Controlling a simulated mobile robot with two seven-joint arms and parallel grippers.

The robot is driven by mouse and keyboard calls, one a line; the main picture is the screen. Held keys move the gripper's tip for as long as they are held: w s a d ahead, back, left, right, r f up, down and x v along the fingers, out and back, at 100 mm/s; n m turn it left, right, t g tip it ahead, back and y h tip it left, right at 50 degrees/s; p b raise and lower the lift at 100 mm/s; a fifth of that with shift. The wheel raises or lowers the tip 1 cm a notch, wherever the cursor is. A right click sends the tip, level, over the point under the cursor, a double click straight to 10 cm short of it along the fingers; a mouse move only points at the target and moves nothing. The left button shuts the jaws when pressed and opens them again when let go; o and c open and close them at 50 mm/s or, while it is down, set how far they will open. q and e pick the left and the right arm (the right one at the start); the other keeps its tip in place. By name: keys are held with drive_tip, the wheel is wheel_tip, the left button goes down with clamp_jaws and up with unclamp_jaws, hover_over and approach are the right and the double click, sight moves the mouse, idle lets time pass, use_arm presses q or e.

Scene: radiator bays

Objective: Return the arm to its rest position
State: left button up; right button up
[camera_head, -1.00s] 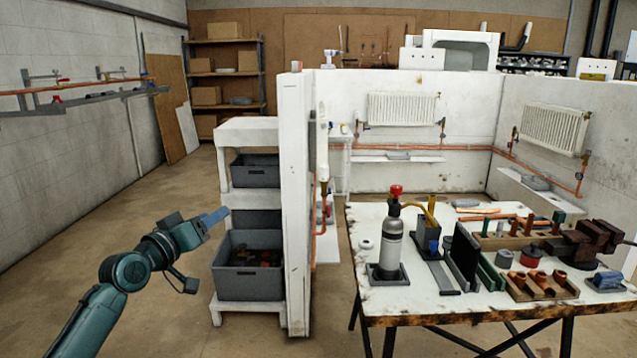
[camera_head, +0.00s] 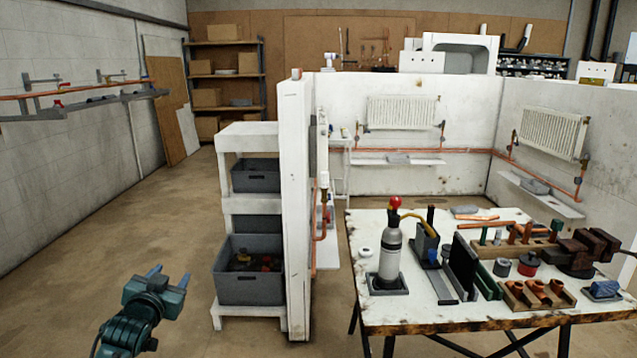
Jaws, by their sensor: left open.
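My left gripper (camera_head: 168,274) is at the lower left in the head view. Its two blue fingers point up and away, apart, with nothing seen between them. It is over bare floor, left of the shelf unit with grey bins and touching nothing that I can see. Only the end of my left arm shows, at the bottom edge. My right arm and gripper are not in view.
A white shelf unit (camera_head: 247,128) with grey bins (camera_head: 250,288) stands right of the gripper, against a white partition (camera_head: 297,200). A workbench (camera_head: 425,312) with a torch cylinder (camera_head: 390,258) and fittings is at right. The floor (camera_head: 120,230) at left is clear.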

use_arm(q)
drive_tip(key=s+d+f+g+h, duration=0.2)
drive_tip(key=s+d+f, duration=0.4)
drive_tip(key=s+f, duration=0.25)
drive_tip(key=s+d+f+g+h, duration=0.1)
drive_tip(key=s+d+f, duration=0.5)
drive_tip(key=s+f, duration=0.3)
drive_tip(key=s+d+f+g, duration=0.1)
drive_tip(key=s+d, duration=0.2)
drive_tip(key=s, duration=0.6)
drive_tip(key=s+d+f+g+h, duration=0.1)
drive_tip(key=s+d+f, duration=0.1)
drive_tip(key=s, duration=0.8)
drive_tip(key=shift+d+g+h, duration=0.3)
drive_tip(key=shift+d+g, duration=0.1)
drive_tip(key=shift+d, duration=0.3)
